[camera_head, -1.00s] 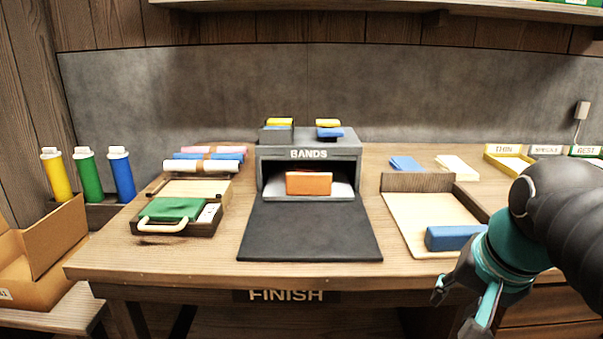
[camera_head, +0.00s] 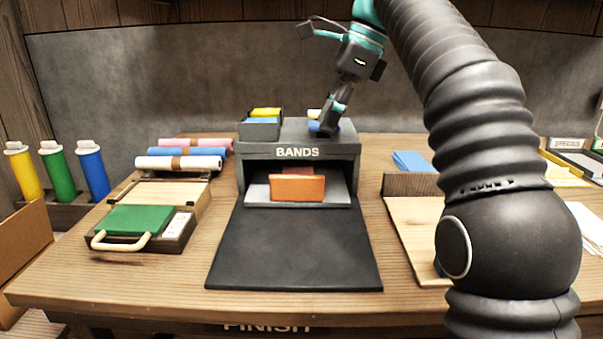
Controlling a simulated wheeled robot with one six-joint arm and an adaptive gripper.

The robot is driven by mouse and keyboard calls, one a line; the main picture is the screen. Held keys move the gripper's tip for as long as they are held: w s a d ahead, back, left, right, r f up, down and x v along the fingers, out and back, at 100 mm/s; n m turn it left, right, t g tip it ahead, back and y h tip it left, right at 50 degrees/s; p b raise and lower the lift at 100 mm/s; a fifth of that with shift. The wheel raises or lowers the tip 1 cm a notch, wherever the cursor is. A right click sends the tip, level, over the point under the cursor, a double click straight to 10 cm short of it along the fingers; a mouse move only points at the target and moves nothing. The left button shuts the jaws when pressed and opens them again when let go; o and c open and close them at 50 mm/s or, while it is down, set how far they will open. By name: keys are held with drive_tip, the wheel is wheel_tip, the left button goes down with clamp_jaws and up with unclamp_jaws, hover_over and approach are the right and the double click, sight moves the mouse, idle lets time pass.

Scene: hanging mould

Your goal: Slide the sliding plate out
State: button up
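A light grey plate (camera_head: 257,193) lies inside the opening of the grey box marked BANDS (camera_head: 297,152); it looks like the sliding plate. An orange block (camera_head: 297,188) stands upright on it near the front, hiding the plate's middle, with a reddish piece (camera_head: 298,171) behind. My gripper (camera_head: 324,130) points down at the right part of the box top, above and behind the plate, by a small blue piece (camera_head: 313,127) and a yellow one. Its fingers overlap these pieces, so I cannot tell whether it is open or touches them.
A black mat (camera_head: 292,250) lies clear in front of the box. A tray of yellow and blue pieces (camera_head: 261,131) sits on the box's left top. A green-covered case (camera_head: 135,221) and rolls stand left. My arm hides much of the right side, including part of a wooden tray (camera_head: 407,222).

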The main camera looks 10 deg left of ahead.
sight(299, 176)
drive_tip(key=b+x, duration=0.1)
drive_tip(key=x, duration=0.3)
drive_tip(key=b+x, duration=0.1)
drive_tip(key=x, duration=0.4)
drive_tip(key=b+x, duration=0.1)
drive_tip(key=x, duration=0.4)
drive_tip(key=shift+w+a+r, duration=0.1)
drive_tip(key=shift+a+r, duration=0.05)
drive_tip(key=shift+a, duration=0.1)
clamp_jaws()
